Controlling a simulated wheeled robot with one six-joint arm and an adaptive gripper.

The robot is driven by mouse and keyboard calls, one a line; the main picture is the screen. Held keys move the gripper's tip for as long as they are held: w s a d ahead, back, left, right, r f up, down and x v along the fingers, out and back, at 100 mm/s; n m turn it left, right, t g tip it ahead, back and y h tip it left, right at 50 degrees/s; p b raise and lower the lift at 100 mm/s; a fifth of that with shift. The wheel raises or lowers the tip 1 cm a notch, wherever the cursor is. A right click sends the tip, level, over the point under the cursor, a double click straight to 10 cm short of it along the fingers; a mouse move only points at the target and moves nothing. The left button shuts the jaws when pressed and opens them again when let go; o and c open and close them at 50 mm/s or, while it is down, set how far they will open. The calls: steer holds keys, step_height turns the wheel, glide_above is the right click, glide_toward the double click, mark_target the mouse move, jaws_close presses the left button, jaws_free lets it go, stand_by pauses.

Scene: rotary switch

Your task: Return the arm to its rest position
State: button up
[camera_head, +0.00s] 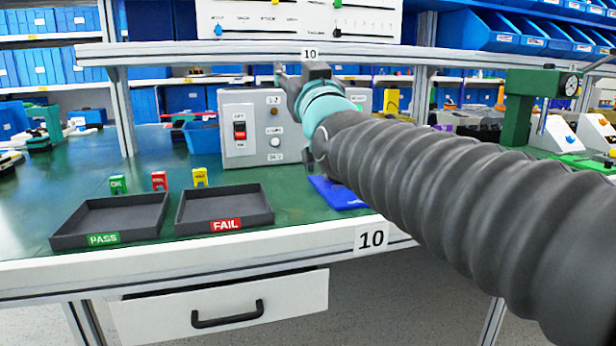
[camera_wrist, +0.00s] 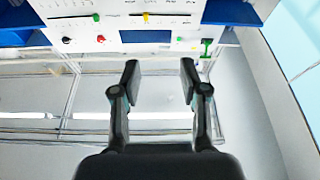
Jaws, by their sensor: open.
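My arm, in a grey ribbed sleeve, reaches from the lower right to the middle of the head view. Its teal wrist ends in front of the grey switch box (camera_head: 240,150) and hides that box's right part. My gripper (camera_wrist: 159,82) shows in the wrist view with its two black fingers apart and nothing between them. The switch box carries a red rocker switch (camera_head: 239,130), a round button and small labels. A rotary knob cannot be made out clearly on it.
A white panel with coloured knobs (camera_wrist: 130,20) is ahead in the wrist view. Two dark trays, PASS (camera_head: 110,222) and FAIL (camera_head: 225,207), lie on the green bench at left. A blue mat (camera_head: 338,193) lies under my arm. A green press (camera_head: 520,105) stands at right.

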steer(key=s+d+f+g+h+p, duration=0.1)
steer(key=s+d+f+g, duration=0.15)
steer(key=f, duration=0.35)
steer(key=s+d+f+g+h+p, duration=0.1)
steer(key=d+f+g+h, duration=0.1)
steer(key=d+f, duration=0.3)
steer(key=s+d+f+m+g+h, duration=0.1)
steer(key=s+d+f+g, duration=0.2)
steer(key=s+f, duration=0.4)
steer(key=s+d+f+m+g+h+p, duration=0.1)
steer(key=s+d+f+g, duration=0.2)
steer(key=s+f, duration=0.4)
steer(key=s+d+f+m+g+h+p, duration=0.1)
steer(key=s+d+f+g, duration=0.3)
steer(key=s+f, duration=0.4)
step_height(320, 180, down, 5)
steer(key=shift+r+m+g+h, duration=0.15)
steer(key=shift+m+g+h, duration=0.3)
steer(key=shift+m, duration=0.15)
